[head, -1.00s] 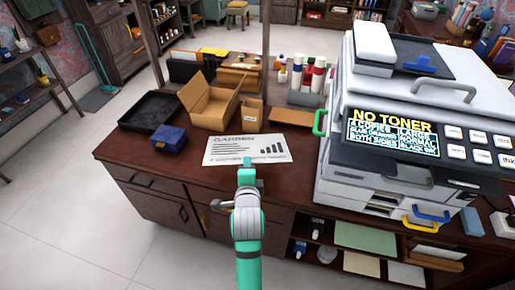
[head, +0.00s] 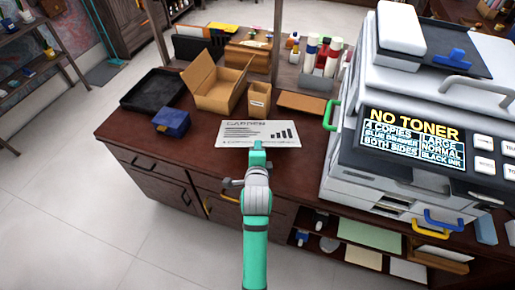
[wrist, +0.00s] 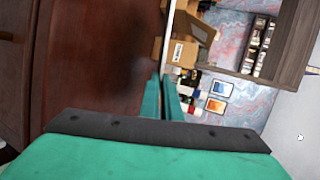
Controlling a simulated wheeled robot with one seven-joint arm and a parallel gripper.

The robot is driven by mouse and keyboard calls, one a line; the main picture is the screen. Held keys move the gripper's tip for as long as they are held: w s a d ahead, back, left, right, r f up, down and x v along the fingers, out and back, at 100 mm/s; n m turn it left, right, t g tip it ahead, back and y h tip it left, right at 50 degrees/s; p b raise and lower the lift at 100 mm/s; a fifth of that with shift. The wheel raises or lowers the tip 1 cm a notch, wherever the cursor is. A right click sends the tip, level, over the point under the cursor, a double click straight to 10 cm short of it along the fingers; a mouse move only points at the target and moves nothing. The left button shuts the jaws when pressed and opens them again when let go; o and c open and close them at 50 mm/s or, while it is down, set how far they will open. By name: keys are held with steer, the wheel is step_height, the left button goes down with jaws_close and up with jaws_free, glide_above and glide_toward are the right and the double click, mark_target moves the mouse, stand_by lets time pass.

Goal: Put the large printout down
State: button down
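The large printout (head: 234,132) is a white sheet with a heading, text lines and a small bar chart. In the head view it lies level over the front of the dark desk (head: 140,133). Whether it touches the desk is hard to tell. My teal gripper (head: 258,150) is at its near edge, shut on it. In the wrist view the two fingers (wrist: 168,97) are close together, and the printout (wrist: 170,35) shows edge-on as a thin white line between them. The desk surface (wrist: 100,60) is to its left there, with a gap.
An open cardboard box (head: 215,95), a small blue box (head: 172,122) and a black tray (head: 140,92) stand left of the printout. A large copier (head: 400,165) reading NO TONER stands right. A brown flat board (head: 302,103) lies behind. Bare desk surrounds the sheet's left and near sides.

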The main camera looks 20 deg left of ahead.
step_height(320, 180, down, 3)
steer(key=shift+s+d, duration=0.1)
steer(key=shift+d, duration=0.05)
steer(key=shift+s+f, duration=0.1)
steer(key=shift+f, duration=0.65)
steer(key=c, duration=2.2)
jaws_free()
steer(key=shift+o, duration=0.2)
steer(key=v, duration=0.7)
steer(key=shift+s, duration=0.4)
steer(key=shift+r, duration=0.15)
steer(key=shift+r, duration=0.1)
